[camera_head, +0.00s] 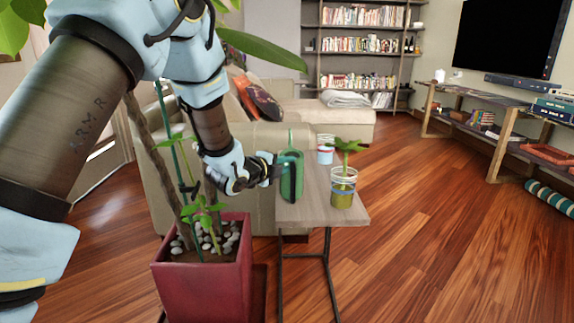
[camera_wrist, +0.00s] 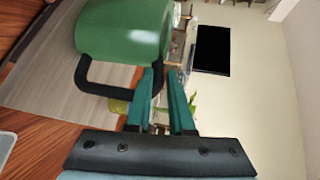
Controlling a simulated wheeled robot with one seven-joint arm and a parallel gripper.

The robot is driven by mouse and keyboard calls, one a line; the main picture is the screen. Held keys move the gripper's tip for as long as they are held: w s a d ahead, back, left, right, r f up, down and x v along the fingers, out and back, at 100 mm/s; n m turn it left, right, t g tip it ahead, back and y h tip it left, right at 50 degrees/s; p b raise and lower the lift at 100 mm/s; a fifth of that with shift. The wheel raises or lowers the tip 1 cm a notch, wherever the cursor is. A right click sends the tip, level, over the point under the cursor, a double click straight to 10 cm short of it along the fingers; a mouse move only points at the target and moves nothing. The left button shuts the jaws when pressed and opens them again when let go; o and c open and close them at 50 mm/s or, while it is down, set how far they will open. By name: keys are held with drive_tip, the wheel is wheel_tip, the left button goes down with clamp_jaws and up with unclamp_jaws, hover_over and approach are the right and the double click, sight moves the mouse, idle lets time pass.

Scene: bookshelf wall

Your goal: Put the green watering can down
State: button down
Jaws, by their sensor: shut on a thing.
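The green watering can (camera_head: 291,176) is upright at the left edge of a small wooden side table (camera_head: 318,200) in the head view. I cannot tell whether its base touches the tabletop. My gripper (camera_head: 279,168) reaches it from the left and is shut on its handle. In the wrist view the can's green body (camera_wrist: 124,30) fills the upper left, and its dark handle (camera_wrist: 92,88) runs to between the fingers of my gripper (camera_wrist: 166,80). The can's far side is hidden.
A jar with a plant (camera_head: 342,187) stands at the table's front right, and a white-and-blue jar (camera_head: 325,150) stands behind. A red planter (camera_head: 208,265) with a tall plant is at the near left. A beige sofa (camera_head: 160,190) is behind the table.

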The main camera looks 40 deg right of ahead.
drive_tip(key=shift+r, duration=0.15)
drive_tip(key=c, duration=0.8)
unclamp_jaws()
drive_tip(key=v, duration=1.2)
drive_tip(key=shift+b, duration=0.45)
